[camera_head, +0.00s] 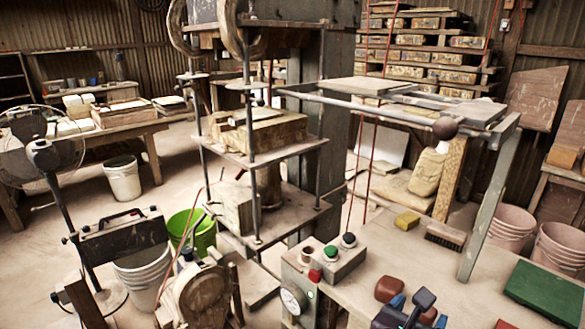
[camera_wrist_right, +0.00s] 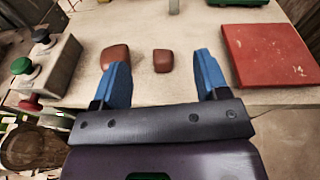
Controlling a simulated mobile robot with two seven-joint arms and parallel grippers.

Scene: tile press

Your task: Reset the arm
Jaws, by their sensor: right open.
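My right gripper (camera_head: 418,309) is low at the right of centre in the head view, by the front of the worktable. In the right wrist view this gripper (camera_wrist_right: 160,60) shows two blue fingers spread wide apart, with nothing held between them. A reddish-brown block (camera_wrist_right: 115,54) lies partly behind the left finger, and a smaller one (camera_wrist_right: 162,61) lies on the table beyond the gap. My left gripper is not in view.
A control box (camera_head: 325,262) with green, red and black buttons stands left of the right gripper. A red slab (camera_wrist_right: 268,55) and a green slab (camera_head: 545,290) lie to its right. The press (camera_head: 262,160) and a metal frame (camera_head: 490,190) rise behind.

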